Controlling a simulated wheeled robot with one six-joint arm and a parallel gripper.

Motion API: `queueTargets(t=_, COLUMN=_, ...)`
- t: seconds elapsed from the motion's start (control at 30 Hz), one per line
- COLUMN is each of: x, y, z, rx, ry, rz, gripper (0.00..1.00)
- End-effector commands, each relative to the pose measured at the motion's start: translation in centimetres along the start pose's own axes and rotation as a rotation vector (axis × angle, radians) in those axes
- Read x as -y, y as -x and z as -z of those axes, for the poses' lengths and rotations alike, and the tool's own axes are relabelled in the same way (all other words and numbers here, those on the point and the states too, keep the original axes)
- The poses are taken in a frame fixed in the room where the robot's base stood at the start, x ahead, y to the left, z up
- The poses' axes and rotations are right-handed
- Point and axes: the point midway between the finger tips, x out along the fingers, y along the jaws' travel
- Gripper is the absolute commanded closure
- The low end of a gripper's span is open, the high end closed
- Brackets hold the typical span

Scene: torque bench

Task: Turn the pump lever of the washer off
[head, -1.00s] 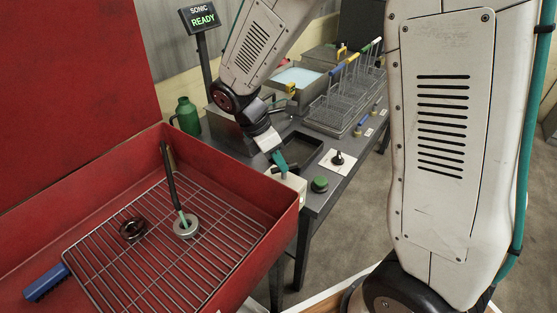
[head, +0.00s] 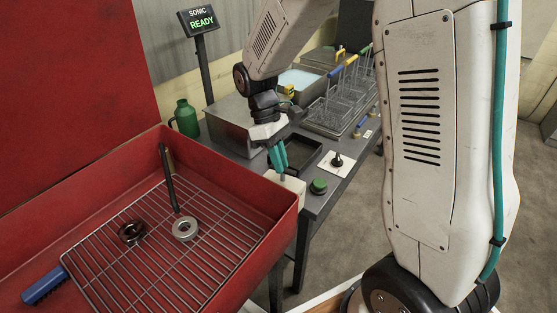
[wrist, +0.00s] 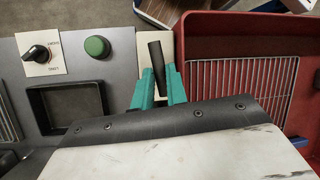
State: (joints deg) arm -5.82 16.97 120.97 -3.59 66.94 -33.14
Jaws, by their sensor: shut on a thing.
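The pump lever (wrist: 156,62) is a dark bar on a cream box (head: 288,184) beside the red washer (head: 275,238). In the wrist view the bar stands nearly upright in the picture, between my teal fingers. My gripper (wrist: 159,72) is shut on the lever. In the head view my gripper (head: 279,160) points down at the box, and its fingers hide most of the lever. A black spout (head: 169,180) stands in the washer, with no teal stream below it.
A dark ring (head: 131,231), a metal ring (head: 185,229) and a blue-handled brush (head: 45,285) lie in the washer. The green button (head: 318,186) and black rotary knob (head: 337,159) are close by on the bench. A sign reads SONIC READY (head: 200,20).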

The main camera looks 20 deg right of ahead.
Motion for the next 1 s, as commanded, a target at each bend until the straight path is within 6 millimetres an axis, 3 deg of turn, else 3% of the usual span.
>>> queueTargets(t=0.33, x=-0.19, y=0.09, z=-0.09, rx=-0.03, ry=-0.131, rz=0.054, gripper=1.0)
queueTargets(t=0.87, x=-0.24, y=0.08, z=-0.11, rx=-0.035, ry=-0.155, rz=0.063, gripper=1.0)
queueTargets(t=0.9, x=-0.24, y=0.08, z=-0.11, rx=-0.035, ry=-0.155, rz=0.063, gripper=0.83)
queueTargets(t=0.97, x=-0.23, y=0.08, z=-0.12, rx=-0.035, ry=-0.155, rz=0.063, gripper=0.66)
queueTargets(t=1.0, x=-0.23, y=0.07, z=-0.12, rx=-0.035, ry=-0.155, rz=0.063, gripper=0.64)
